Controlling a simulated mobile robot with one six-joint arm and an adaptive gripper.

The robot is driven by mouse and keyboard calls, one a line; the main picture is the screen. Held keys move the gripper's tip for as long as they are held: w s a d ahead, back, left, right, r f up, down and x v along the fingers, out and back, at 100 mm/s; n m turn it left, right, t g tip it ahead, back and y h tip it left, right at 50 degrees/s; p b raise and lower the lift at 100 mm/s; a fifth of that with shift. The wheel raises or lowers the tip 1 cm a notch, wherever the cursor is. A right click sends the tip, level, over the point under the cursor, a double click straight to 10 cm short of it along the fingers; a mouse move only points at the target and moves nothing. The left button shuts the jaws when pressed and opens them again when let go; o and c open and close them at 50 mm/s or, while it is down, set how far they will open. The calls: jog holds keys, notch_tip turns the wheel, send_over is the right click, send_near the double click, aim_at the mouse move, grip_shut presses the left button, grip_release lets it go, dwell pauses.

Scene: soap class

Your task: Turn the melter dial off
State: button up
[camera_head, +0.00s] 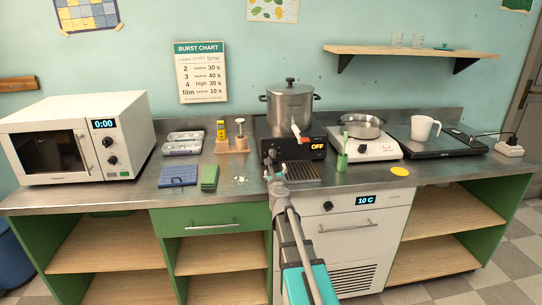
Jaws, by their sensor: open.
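The melter (285,141) is a black unit on the steel counter with a lidded steel pot (289,103) on top. Its front display (317,147) reads OFF in orange. A small dark dial (272,152) shows at the left of its front panel, with my gripper close in front of and just below it. My gripper (270,164) is open and small in view; I cannot tell if a finger touches the dial. My arm comes up from the bottom and hides part of the counter edge. The dial's pointer is too small to read.
A microwave (50,150) stands at left. A green sponge block (210,178) and blue mat (178,176) lie left of my gripper. Right of the melter are a white hot plate (376,150) with a pan (362,126) and a white jug (424,129). A yellow disc (400,171) lies near the front edge.

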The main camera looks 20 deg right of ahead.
aim_at(273, 155)
jog(key=x, duration=1.3)
jog(key=shift+w, duration=0.25)
jog(key=c, duration=1.2)
jog(key=shift+o, duration=0.2)
jog(key=shift+n, duration=1.1)
jog(key=o, duration=1.2)
jog(key=shift+c, duration=0.2)
jog(key=shift+s, duration=0.1)
